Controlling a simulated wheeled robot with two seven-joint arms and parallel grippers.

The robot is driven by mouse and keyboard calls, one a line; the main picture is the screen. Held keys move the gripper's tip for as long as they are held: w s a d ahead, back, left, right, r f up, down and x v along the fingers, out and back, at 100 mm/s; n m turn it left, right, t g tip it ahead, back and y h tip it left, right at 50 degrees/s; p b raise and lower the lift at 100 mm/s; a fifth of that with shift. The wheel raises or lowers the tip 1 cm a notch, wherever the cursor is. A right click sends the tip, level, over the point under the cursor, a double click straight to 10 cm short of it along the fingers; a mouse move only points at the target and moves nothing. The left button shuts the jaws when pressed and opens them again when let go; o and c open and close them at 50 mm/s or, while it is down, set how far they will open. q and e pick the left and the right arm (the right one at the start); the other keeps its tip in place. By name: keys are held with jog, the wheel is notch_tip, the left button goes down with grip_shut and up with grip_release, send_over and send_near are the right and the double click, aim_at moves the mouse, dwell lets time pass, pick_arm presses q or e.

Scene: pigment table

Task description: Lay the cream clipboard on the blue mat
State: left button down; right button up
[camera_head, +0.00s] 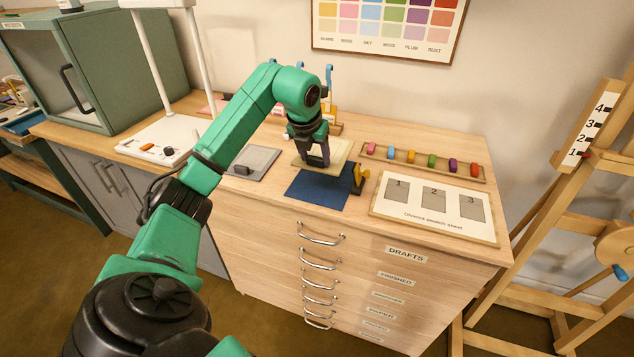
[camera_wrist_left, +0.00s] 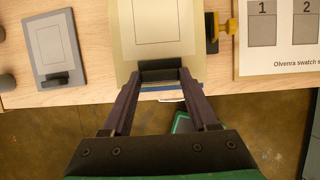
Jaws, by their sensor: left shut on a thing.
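The cream clipboard (camera_head: 338,152) shows at the far edge of the blue mat in the head view. In the left wrist view the cream clipboard (camera_wrist_left: 130,35) fills the top middle, with a dark clip at its near end. My left gripper (camera_head: 315,162) is shut on that clip; the fingers (camera_wrist_left: 160,75) stand on both sides of it. The blue mat (camera_head: 318,190) lies on the cabinet top, largely bare in the head view. In the left wrist view the clipboard hides most of it, so the clipboard appears raised above it. My right gripper is not in view.
A grey clipboard (camera_head: 262,158) lies left of the mat. A yellow and dark object (camera_head: 360,178) stands at the mat's right edge. Further right are a swatch sheet (camera_head: 435,222) and a rack (camera_head: 395,167) of coloured pieces. A white lamp stand (camera_head: 155,140) is at left.

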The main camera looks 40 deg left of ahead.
pick_arm(q)
notch_tip(320, 180, down, 8)
jog(key=shift+f+p, duration=0.1)
jog(key=shift+p, duration=0.35)
jog(key=shift+w+f, duration=0.1)
jog(key=shift+f, duration=0.1)
jog(key=shift+c, duration=0.9)
grip_release()
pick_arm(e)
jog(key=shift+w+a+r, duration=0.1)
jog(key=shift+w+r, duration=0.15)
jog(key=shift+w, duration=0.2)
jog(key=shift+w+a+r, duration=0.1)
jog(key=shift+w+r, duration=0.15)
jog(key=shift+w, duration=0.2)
pick_arm(q)
jog(key=b+v, duration=0.1)
jog(key=v, duration=1.1)
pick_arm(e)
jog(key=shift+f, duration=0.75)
pick_arm(q)
jog(key=shift+w+d, duration=0.1)
